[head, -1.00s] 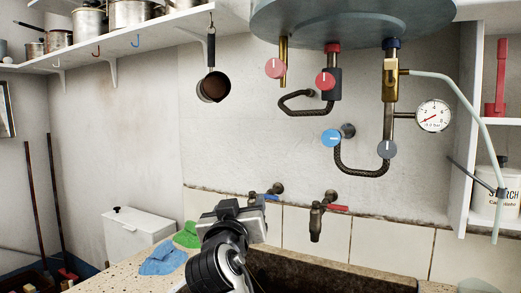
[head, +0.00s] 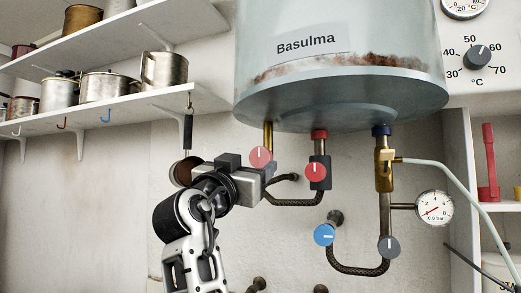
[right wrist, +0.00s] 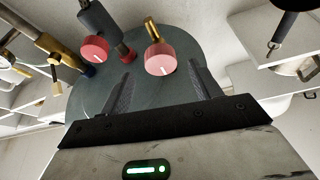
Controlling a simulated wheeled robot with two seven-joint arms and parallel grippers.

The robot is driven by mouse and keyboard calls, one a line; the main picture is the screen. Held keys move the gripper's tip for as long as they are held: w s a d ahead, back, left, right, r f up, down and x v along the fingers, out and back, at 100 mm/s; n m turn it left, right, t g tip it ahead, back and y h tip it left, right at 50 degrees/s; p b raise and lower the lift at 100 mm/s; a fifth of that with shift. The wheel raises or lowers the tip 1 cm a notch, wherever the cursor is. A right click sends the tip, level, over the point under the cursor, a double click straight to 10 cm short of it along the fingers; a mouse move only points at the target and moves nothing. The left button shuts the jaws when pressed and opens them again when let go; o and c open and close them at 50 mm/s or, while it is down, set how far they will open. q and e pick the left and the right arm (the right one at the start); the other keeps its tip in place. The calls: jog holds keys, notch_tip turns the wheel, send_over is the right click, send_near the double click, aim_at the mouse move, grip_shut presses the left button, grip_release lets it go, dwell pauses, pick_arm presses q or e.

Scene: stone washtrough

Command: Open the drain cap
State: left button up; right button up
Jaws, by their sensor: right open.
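Under the grey boiler tank (head: 335,100) a brass pipe carries a red knob (head: 261,157) with a white mark. In the right wrist view this red knob (right wrist: 160,59) appears between and beyond my fingers. A second red knob (head: 315,170) sits on the dark valve to its right, and also shows in the right wrist view (right wrist: 94,50). I cannot tell which fitting is the drain cap. My right gripper (head: 268,178) is close to the brass pipe's red knob. Its two fingers (right wrist: 162,78) are apart with nothing between them. My left gripper is out of view.
A blue knob (head: 324,234), a grey knob (head: 389,246) and a pressure gauge (head: 434,208) sit among braided hoses at right. A shelf (head: 110,105) with pots is at left. A dark-handled pan (head: 181,171) hangs behind my right arm.

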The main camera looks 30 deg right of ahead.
aim_at(259, 160)
jog(key=p+x, duration=0.1)
jog(key=x, duration=0.4)
jog(key=shift+w+d+r, duration=0.1)
jog(key=shift+w+d, duration=0.1)
jog(key=c, duration=1)
